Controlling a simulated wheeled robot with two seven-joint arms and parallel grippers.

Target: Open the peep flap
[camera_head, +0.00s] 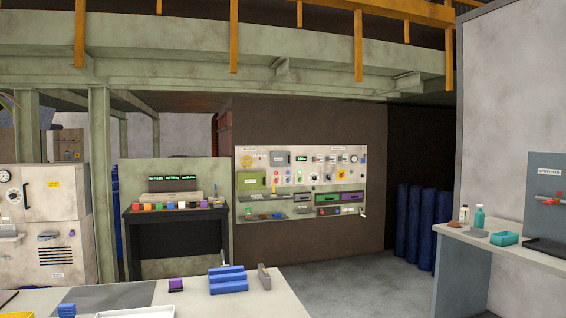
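I cannot tell for certain which thing is the peep flap; the labels are too small to read. A pale wall panel (241,207) in the middle distance carries several small devices. On the far left stands a whitish cabinet (75,215) with a round gauge (5,176), a dark upright handle (25,196) and vent slots. Neither of my grippers is in view.
A pale table (290,305) with blue stepped blocks (228,280) fills the lower left foreground. A black bench (175,245) with coloured blocks stands left of the panel. Blue rolls (424,222) stand at the back right. A side counter (490,243) is at right. Grey floor (365,285) is clear between.

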